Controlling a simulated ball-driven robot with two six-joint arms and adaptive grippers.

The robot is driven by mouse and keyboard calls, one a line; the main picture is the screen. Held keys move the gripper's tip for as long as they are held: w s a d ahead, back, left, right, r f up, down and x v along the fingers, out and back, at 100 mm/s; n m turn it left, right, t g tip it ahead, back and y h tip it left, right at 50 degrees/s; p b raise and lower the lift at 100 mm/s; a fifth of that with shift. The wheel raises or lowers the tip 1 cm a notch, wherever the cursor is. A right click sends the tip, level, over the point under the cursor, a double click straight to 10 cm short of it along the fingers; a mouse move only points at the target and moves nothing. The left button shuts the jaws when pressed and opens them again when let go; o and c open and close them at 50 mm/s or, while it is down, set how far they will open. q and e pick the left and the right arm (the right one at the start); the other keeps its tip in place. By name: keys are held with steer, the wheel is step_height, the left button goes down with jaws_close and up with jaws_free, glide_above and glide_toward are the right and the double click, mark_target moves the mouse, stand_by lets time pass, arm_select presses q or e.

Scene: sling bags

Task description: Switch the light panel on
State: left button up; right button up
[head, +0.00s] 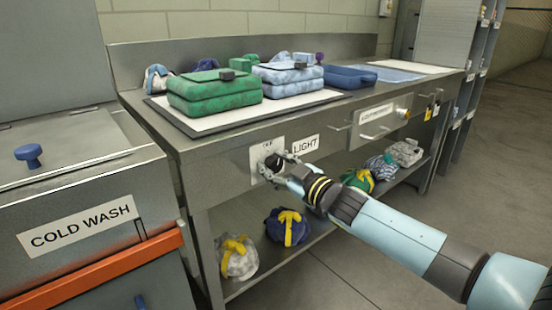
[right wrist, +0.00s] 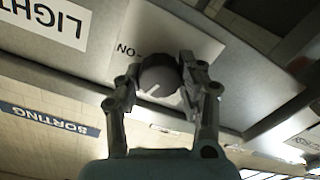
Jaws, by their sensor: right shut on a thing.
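A dark round knob (right wrist: 158,72) sits on a pale plate (head: 258,154) on the bench's front face, beside a LIGHT label (head: 305,145). My right gripper (head: 274,168) is at the knob. In the right wrist view its two fingers (right wrist: 163,88) are around the knob, one on each side, shut on it. A light pointer line shows on the knob face. The letters ON show upside down on the plate (right wrist: 190,35); other markings are hidden or too small to read. A white panel (head: 215,122) lies on the bench top under the bags. My left gripper is not in view.
A drawer (head: 375,122) with a handle is right of the label. Wrapped bundles (head: 287,226) lie on the lower shelf. A COLD WASH unit (head: 80,222) stands left.

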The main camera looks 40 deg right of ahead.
steer(key=m+p, duration=0.3)
steer(key=shift+r+m, duration=0.25)
steer(key=shift+m, duration=0.15)
steer(key=shift+m+p, duration=0.75)
steer(key=shift+m, duration=0.15)
steer(key=m+p, duration=0.2)
steer(key=m, duration=0.2)
steer(key=shift+d+f, duration=0.1)
steer(key=shift+f, duration=0.05)
arm_select(q)
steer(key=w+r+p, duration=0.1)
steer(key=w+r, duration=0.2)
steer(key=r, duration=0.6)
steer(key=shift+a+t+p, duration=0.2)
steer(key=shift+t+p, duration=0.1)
steer(key=shift+p, duration=0.05)
arm_select(e)
steer(key=shift+f+m, duration=0.1)
steer(key=shift+m, duration=2.4)
steer(key=shift+d, duration=0.1)
steer(key=o, duration=1.2)
steer(key=shift+c, duration=0.2)
